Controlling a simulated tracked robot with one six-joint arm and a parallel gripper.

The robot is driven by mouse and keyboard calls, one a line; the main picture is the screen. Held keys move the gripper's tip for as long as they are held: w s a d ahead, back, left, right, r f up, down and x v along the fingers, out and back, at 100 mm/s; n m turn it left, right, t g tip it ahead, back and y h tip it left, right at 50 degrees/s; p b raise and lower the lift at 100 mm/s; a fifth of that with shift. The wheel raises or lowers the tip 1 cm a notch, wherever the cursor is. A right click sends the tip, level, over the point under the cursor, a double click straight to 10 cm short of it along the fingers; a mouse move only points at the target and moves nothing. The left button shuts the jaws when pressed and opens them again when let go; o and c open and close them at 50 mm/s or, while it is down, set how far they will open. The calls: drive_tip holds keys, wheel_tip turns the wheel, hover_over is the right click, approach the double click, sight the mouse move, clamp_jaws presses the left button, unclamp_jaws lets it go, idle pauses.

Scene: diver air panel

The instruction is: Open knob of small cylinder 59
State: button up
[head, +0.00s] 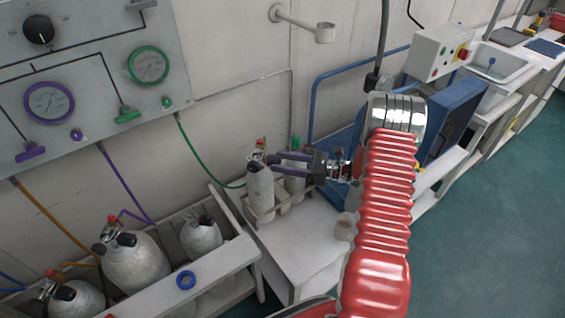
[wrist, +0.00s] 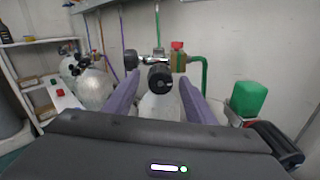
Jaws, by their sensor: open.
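A small pale cylinder (head: 260,188) stands upright in a rack on the white bench; I cannot read a number on it. Its valve has a black knob (wrist: 160,77), which faces the wrist camera. The cylinder's pale body (wrist: 158,106) shows below the knob, and a red cap (wrist: 177,46) is behind it. My gripper (head: 273,165) has purple fingers and is at the cylinder's top from the right. In the wrist view my gripper (wrist: 160,82) is open, with one finger on each side of the knob. I cannot tell whether they touch it.
A second small cylinder (head: 294,185) with a green top stands close by; a green cap (wrist: 250,97) shows at right in the wrist view. A green hose (head: 200,160) runs down the wall. Larger cylinders (head: 137,264) fill the left rack. A blue frame (head: 314,100) stands behind my arm.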

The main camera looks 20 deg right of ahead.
drive_tip(key=c, duration=1)
drive_tip(key=shift+c, duration=0.2)
